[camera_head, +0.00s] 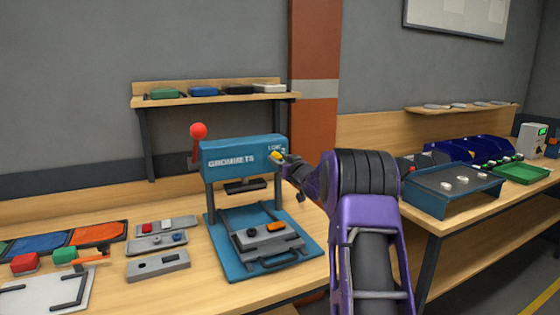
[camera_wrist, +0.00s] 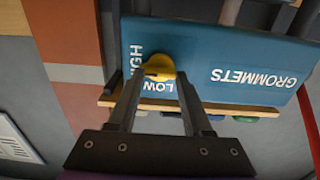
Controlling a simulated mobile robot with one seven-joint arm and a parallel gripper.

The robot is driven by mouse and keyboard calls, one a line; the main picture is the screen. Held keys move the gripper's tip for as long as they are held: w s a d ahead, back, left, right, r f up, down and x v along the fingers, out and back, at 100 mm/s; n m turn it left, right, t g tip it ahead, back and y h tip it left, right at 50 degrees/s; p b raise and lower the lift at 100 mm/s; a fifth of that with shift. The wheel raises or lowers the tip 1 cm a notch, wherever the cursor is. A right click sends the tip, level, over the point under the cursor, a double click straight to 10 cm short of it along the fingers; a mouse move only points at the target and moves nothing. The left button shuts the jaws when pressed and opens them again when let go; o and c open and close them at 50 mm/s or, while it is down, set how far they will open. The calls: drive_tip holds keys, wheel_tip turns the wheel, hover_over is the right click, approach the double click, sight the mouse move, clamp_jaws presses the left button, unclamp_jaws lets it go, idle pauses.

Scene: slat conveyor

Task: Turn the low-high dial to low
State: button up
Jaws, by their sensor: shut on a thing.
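The low-high dial is a yellow knob (camera_head: 275,156) on the right end of the blue front panel of the grommet press (camera_head: 228,148). In the wrist view the yellow dial (camera_wrist: 158,64) sits between the tips of my gripper (camera_wrist: 158,76), with white LOW and HIGH lettering beside it, partly covered by the fingers. My gripper (camera_head: 287,161) reaches the panel from the right in the head view and is shut on the dial. I cannot tell which word the dial points to.
The press has a red-knobbed lever (camera_head: 198,131) on its left and a blue base (camera_head: 226,262) holding a grey plate. A wall shelf (camera_head: 200,99) stands behind. Grey blocks (camera_head: 158,264) and coloured trays lie to the left. A second bench is at right.

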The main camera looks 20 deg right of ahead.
drive_tip(key=shift+f+n+b, duration=0.1)
drive_tip(key=shift+n+b, duration=0.25)
drive_tip(key=shift+n, duration=0.05)
clamp_jaws()
drive_tip(key=n+b, duration=0.3)
drive_tip(key=n, duration=0.5)
drive_tip(key=n+b, duration=0.3)
drive_tip(key=n, duration=0.6)
drive_tip(key=shift+a+f+b, duration=0.1)
drive_tip(key=shift+a+b, duration=0.1)
drive_tip(key=shift+b, duration=0.2)
drive_tip(key=o, duration=1.2)
unclamp_jaws()
drive_tip(key=shift+o, duration=0.2)
drive_tip(key=shift+s, duration=0.1)
drive_tip(key=s, duration=1.7)
drive_tip(key=shift+s+d, duration=0.15)
drive_tip(key=shift+d, duration=0.2)
